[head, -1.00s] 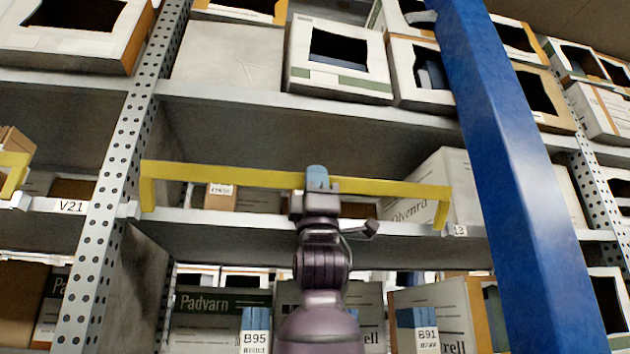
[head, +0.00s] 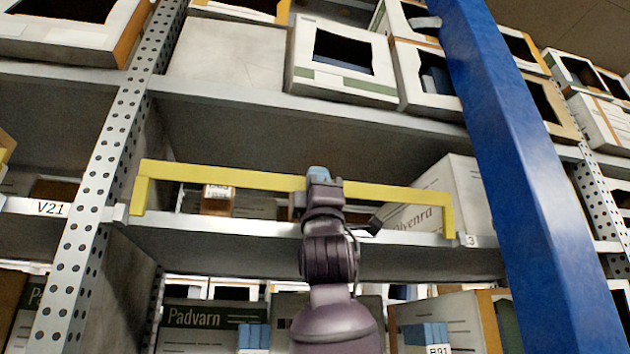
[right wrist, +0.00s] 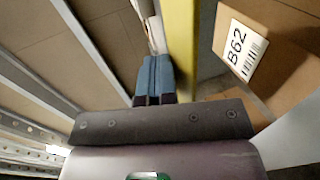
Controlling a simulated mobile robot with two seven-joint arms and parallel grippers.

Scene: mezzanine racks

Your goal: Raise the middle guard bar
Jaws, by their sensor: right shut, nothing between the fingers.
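The yellow middle guard bar (head: 235,178) runs across the front of the middle shelf in the head view, with a short downward leg at each end near the shelf edge. My right gripper (head: 319,174) is at the middle of the bar, its blue fingertips overlapping it in the picture. In the right wrist view, the shut blue fingers (right wrist: 154,78) are beside the yellow bar (right wrist: 181,45), with nothing between them. I cannot tell whether they touch it. The gripper hides the bar's centre. My left gripper is not in view.
A blue upright post (head: 510,170) slants down on the right, and a perforated grey post (head: 100,180) stands on the left. The upper shelf edge (head: 300,112) is above the bar. A box labelled B62 (right wrist: 270,55) is near my right gripper. Boxes fill the shelves.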

